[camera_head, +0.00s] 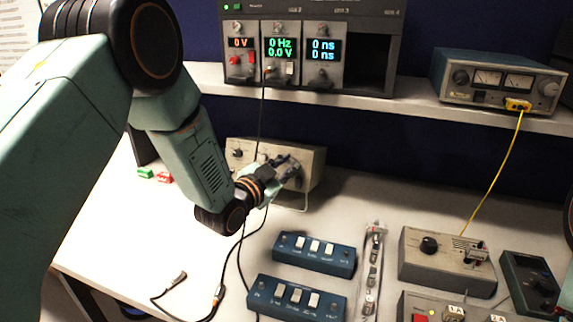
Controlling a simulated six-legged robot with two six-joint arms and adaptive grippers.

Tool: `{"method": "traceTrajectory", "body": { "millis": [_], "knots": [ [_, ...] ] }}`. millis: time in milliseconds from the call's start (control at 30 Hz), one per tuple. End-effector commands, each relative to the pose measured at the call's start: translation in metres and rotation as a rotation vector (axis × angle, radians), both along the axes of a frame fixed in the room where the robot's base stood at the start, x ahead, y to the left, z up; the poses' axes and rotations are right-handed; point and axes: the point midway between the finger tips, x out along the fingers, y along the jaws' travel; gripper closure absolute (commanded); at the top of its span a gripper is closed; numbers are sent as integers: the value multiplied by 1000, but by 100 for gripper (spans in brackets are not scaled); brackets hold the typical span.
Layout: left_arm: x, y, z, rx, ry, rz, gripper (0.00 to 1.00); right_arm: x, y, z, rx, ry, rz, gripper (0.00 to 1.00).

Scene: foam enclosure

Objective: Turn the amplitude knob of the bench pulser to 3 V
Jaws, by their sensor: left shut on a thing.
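A beige box with knobs on its front (318,160), which looks like the bench pulser, stands at the back of the white table below the shelf. My left gripper (290,170) is at the right part of its front face, shut on what looks like a knob there. The fingers hide most of that knob, and its pointer and scale cannot be read. A smaller knob (238,153) shows at the left of the front. My right gripper is not in view.
Blue switch boxes (314,254) (296,298) and a grey box with a black knob (447,262) stand in front. Cables (172,290) lie at front left.

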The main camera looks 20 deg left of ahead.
Motion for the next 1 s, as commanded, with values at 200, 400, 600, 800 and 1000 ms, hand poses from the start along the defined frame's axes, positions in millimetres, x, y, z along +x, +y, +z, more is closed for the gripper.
{"method": "traceTrajectory", "body": {
  "millis": [200, 400, 600, 800, 1000],
  "knots": [
    [1, 2, 3, 192, -5, -76, 100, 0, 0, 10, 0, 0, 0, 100],
    [1, 3, 4, 369, -11, -148, 100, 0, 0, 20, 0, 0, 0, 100],
    [1, 3, 5, 544, -16, -218, 100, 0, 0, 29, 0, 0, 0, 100],
    [2, 3, 6, 709, -23, -286, 100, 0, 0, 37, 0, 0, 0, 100],
    [2, 3, 6, 846, -27, -342, 100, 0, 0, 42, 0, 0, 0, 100]
  ]
}}
